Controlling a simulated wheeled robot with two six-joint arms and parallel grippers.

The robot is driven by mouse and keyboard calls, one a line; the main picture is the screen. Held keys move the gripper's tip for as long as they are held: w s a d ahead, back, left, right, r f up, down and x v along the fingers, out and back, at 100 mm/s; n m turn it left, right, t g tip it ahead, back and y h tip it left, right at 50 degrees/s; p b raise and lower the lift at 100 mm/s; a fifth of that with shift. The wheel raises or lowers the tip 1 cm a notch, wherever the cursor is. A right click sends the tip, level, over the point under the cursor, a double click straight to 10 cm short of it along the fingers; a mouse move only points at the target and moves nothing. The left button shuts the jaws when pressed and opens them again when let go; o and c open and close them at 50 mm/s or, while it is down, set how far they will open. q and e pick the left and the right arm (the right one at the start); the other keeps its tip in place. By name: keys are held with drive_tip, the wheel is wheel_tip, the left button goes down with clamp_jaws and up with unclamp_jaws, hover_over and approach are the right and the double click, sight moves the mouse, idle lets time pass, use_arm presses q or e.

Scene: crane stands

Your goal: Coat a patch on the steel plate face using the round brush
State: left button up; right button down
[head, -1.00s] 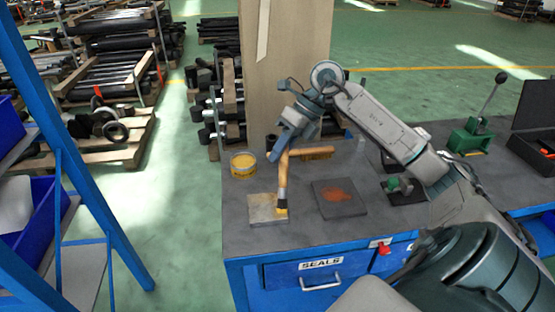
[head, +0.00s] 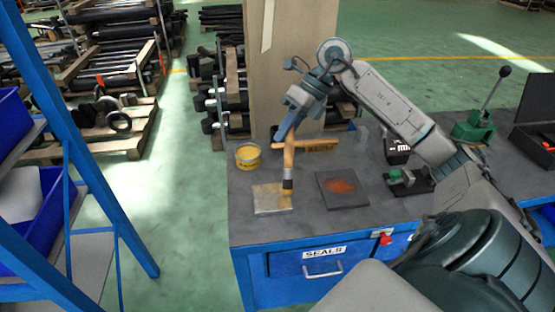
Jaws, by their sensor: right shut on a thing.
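A yellow tin (head: 248,156) stands open behind the plate. My left gripper does not show.
A dark square plate with an orange-red patch (head: 341,186) lies right of the steel plate. A wooden-handled brush (head: 307,146) lies behind. A green lever tool (head: 473,129) and a black case (head: 538,130) are farther right. A blue shelf frame (head: 75,140) stands left.

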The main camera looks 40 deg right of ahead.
drive_tip(key=w+p, duration=0.1)
drive_tip(key=p, duration=0.1)
drive_tip(key=w+a+h+p, duration=0.1)
drive_tip(key=p, duration=0.1)
drive_tip(key=shift+w+a+f+n+g+p, duration=0.1)
drive_tip(key=shift+a+f+n+g+p, duration=0.05)
drive_tip(key=shift+n+g+p, duration=0.25)
idle(0.4)
